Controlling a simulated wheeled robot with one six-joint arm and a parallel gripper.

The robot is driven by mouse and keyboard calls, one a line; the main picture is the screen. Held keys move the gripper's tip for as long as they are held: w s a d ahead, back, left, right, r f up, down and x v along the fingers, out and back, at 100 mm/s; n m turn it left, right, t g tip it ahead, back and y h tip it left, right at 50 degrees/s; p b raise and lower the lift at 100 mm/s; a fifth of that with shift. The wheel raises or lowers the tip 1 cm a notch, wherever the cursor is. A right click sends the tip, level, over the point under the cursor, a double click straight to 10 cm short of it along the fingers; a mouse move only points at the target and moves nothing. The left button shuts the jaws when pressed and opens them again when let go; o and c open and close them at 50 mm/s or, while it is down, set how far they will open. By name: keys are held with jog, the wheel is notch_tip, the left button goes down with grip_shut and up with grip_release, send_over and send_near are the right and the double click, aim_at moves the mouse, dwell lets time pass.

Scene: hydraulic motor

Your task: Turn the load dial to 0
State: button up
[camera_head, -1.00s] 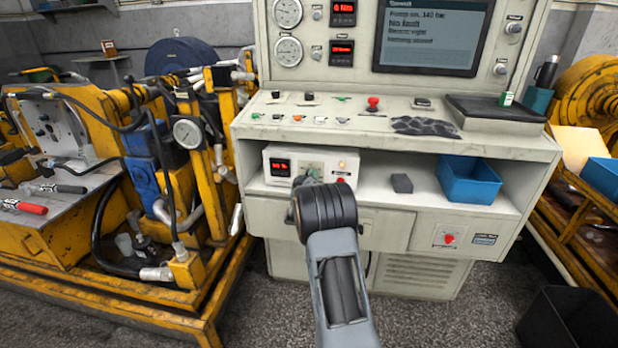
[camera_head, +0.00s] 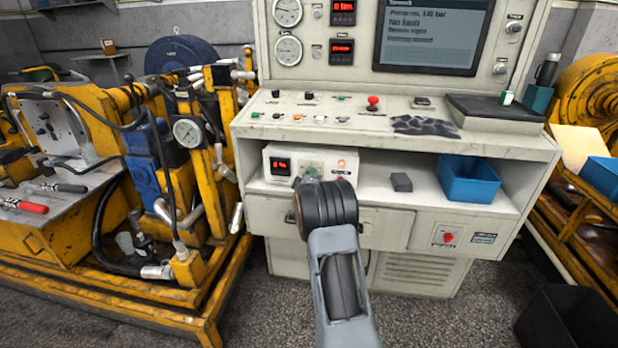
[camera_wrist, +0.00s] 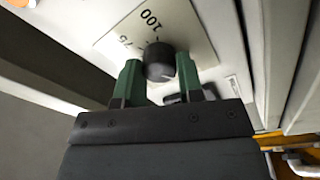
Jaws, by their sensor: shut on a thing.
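The load dial is a black round knob (camera_wrist: 159,62) on a pale plate (camera_wrist: 190,28) in the wrist view. The printed 100 and 75 show above it; the rest of the scale is hidden or out of frame. My gripper (camera_wrist: 158,76) has its two green fingers on either side of the knob, closed on it. In the head view, the small control box (camera_head: 281,150) with a red readout (camera_head: 282,165) stands on the console shelf. My arm covers part of its front, and my gripper is mostly hidden there. The readout digits are too blurred to read.
A grey block (camera_head: 401,182) and a blue bin (camera_head: 469,181) stand on the shelf right of the box. Above is the console ledge with switches and a red knob (camera_head: 373,102). A yellow machine (camera_head: 190,268) stands to the left.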

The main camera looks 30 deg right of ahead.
jog(key=o, duration=0.9)
jog(key=shift+a, duration=0.1)
jog(key=v, duration=1.3)
jog(key=shift+s+a+p, duration=0.25)
jog(key=shift+p, duration=0.15)
